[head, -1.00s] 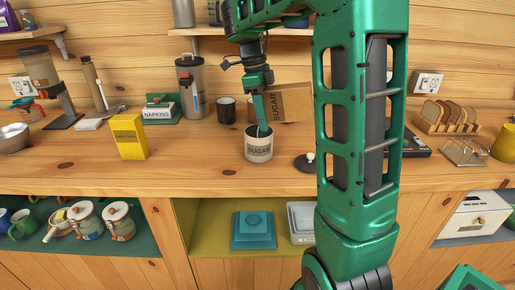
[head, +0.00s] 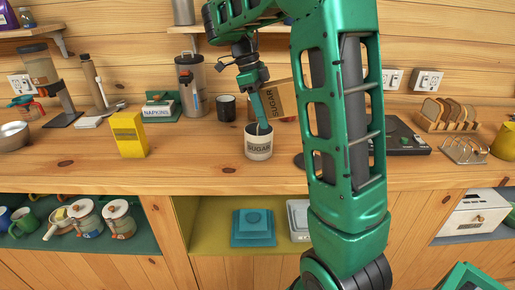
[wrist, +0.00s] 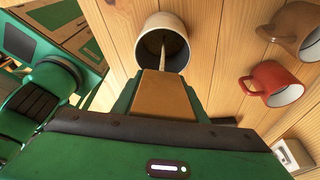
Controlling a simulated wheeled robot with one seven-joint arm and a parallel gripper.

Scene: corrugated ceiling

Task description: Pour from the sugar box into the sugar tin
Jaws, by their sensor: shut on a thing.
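The brown cardboard sugar box (head: 283,100), labelled SUGAR, is held on its side by my gripper (head: 264,110) above the counter. The cream sugar tin (head: 258,147), labelled SUGAR, stands upright and open just below the box's lower end. In the wrist view the box (wrist: 163,95) points at the mouth of the tin (wrist: 150,35). A thin pale streak runs from the box's end into the tin; I cannot tell how full the tin is. My gripper is shut on the box. My arm hides part of the box's right side.
A yellow box (head: 129,135) stands left on the counter (head: 200,170). A dark mug (head: 226,108) and a steel canister (head: 190,80) stand behind the tin. A dark lid (head: 300,161) lies right of it, partly hidden by my arm.

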